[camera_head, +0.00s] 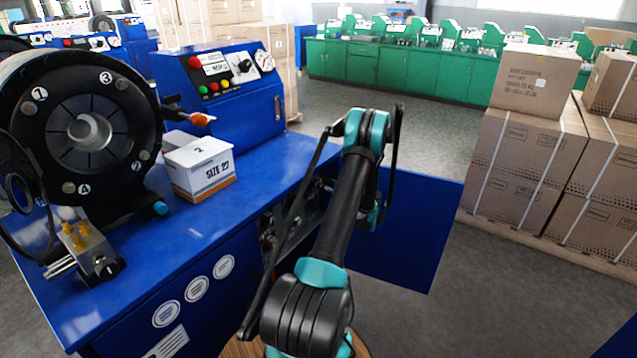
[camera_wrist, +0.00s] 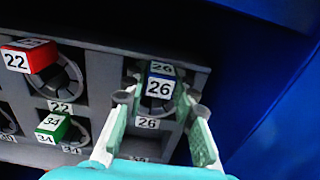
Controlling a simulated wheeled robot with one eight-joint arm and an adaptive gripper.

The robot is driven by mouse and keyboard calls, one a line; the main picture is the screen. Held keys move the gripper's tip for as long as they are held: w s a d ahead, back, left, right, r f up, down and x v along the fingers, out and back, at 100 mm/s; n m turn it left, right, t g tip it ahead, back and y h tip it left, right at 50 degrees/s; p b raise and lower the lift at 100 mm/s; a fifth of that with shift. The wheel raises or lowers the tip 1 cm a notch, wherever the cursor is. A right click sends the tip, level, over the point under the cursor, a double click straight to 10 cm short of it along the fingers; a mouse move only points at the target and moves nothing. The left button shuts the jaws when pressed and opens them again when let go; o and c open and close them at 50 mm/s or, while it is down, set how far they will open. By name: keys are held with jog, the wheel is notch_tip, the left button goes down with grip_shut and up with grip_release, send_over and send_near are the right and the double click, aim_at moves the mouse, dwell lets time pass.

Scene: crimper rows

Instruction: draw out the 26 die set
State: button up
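The 26 die set (camera_wrist: 160,86), with a blue-edged block marked 26, sits in its rack slot in the wrist view. A plate marked 26 (camera_wrist: 147,123) is on the rack below it. My gripper (camera_wrist: 160,106) is open, with one teal finger on each side of the 26 block and gaps between them and the block. The lower part of the slot is partly hidden by the fingers. In the head view my arm reaches down beside the blue cabinet, and my gripper cannot be made out.
The grey rack (camera_wrist: 100,75) also holds a red-topped 22 set (camera_wrist: 30,57) and a green-topped 34 set (camera_wrist: 53,127) to the left. A blue wall (camera_wrist: 250,60) stands close on the right.

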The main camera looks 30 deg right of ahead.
grip_shut()
jog(key=shift+r, duration=0.1)
jog(key=shift+s+d, duration=0.1)
jog(key=shift+s, duration=0.05)
jog(key=v, duration=0.9)
dwell(1.7)
dwell(0.3)
